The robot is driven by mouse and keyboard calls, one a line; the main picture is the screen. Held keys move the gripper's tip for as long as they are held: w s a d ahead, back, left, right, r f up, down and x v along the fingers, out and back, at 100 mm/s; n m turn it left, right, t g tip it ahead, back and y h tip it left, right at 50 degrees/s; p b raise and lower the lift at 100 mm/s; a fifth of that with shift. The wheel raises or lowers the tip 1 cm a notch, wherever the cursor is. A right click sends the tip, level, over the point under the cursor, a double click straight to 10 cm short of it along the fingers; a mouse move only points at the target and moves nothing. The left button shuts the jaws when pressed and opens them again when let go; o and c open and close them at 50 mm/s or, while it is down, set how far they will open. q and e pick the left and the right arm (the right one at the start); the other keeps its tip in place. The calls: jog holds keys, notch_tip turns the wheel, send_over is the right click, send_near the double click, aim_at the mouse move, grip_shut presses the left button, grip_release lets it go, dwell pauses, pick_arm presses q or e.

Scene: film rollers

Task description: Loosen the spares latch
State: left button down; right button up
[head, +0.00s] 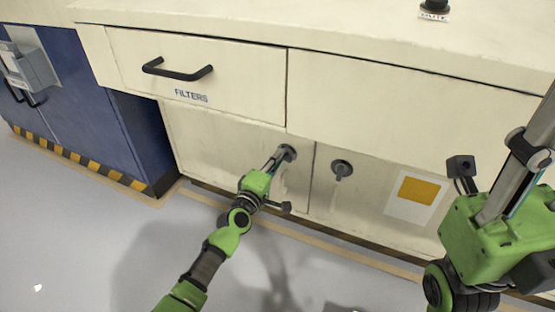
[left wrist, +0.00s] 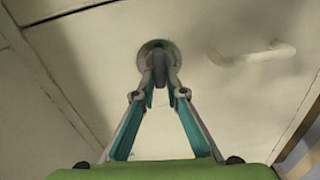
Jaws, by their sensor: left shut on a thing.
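A round dark latch (head: 289,151) sits near the top right of the lower left cabinet door (head: 215,137). My left gripper (head: 280,157) reaches up to it and is shut on its knob. The left wrist view shows the latch (left wrist: 157,52) with its grey knob between the fingertips (left wrist: 160,85). No label for this latch can be read. A second round latch (head: 342,168) with a hanging tab is on the door to the right. My right gripper (head: 528,150) is partly in view at the right edge, apart from the cabinet; its fingertips are cut off.
A drawer labelled FILTERS (head: 192,96) with a black handle (head: 178,71) is above. A pale pull handle (left wrist: 255,55) is beside the latch in the left wrist view. A blue cabinet (head: 80,90) stands at left. The floor (head: 70,240) in front is clear.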

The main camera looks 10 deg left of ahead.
pick_arm(q)
jog(key=c, duration=2.1)
grip_release()
jog(key=shift+s, duration=0.1)
jog(key=s, duration=0.4)
jog(key=s+a, duration=0.1)
jog(key=s, duration=0.2)
jog(key=s+a, duration=0.1)
jog(key=s, duration=0.3)
jog(key=shift+s+a, duration=0.2)
jog(key=shift+s, duration=0.1)
